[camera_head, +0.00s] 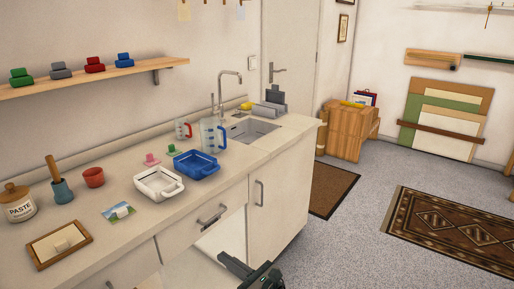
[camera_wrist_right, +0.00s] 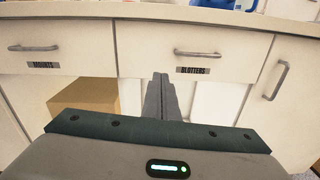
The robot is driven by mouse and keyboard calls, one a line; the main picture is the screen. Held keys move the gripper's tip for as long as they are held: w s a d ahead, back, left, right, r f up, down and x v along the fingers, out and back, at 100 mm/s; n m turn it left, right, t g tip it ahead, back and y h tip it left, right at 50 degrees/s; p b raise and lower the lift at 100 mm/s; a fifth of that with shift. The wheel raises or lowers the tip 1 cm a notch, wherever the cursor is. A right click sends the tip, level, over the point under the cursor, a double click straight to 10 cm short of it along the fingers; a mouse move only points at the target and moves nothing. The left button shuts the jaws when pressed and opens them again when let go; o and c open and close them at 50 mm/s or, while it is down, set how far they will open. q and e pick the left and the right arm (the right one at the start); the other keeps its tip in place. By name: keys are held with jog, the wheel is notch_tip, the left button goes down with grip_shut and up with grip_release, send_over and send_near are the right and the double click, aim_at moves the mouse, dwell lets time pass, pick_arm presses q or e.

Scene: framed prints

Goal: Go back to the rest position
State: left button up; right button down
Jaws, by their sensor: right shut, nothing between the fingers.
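My right gripper (camera_head: 252,273) shows at the bottom of the head view, low in front of the counter's cabinets. In the right wrist view its fingers (camera_wrist_right: 160,85) are together with nothing between them. They point at the cabinet front, between the drawer labelled "MOUNTS" (camera_wrist_right: 40,57) and the drawer labelled "BLOTTERS" (camera_wrist_right: 190,60). Both drawers look shut. My left gripper is in neither view.
The counter (camera_head: 215,185) holds a white tray (camera_head: 150,193), a blue tray (camera_head: 190,176), a paste jar (camera_head: 20,208), a framed board (camera_head: 59,244) and measuring jugs. Below the drawers is an open bay with a cardboard box (camera_wrist_right: 85,95).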

jog(key=s+d+f+m+h+p, duration=0.1)
jog(key=s+d+f+m+h, duration=0.25)
jog(key=d+f+m, duration=0.45)
jog(key=s+d+f+m+t+h+p, duration=0.1)
jog(key=s+d+f+m+h+p, duration=0.25)
jog(key=f+m, duration=0.6)
jog(key=s+d+f+m+h, duration=0.35)
jog(key=d+f+m, duration=0.4)
jog(key=m, duration=0.25)
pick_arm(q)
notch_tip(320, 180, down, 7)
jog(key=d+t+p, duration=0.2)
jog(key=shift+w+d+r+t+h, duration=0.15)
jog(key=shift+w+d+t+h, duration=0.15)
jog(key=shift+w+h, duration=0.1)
pick_arm(e)
jog(key=s+d+f+m+g+h, duration=0.1)
jog(key=s+d+f+m+g, duration=0.1)
jog(key=s+f+m, duration=0.3)
jog(key=s+d+f+m+g, duration=0.2)
jog(key=s+d+f+m, duration=0.3)
jog(key=s, duration=0.9)
jog(key=s+d+f+m+g+h, duration=0.1)
jog(key=s+d+f+m+g, duration=0.1)
jog(key=s+f+m, duration=0.3)
jog(key=s+d, duration=0.1)
jog(key=s, duration=0.3)
jog(key=shift+s+d+f+m+h, duration=0.2)
jog(key=shift+d+f+m+h, duration=0.05)
jog(key=shift+d+m+h, duration=0.1)
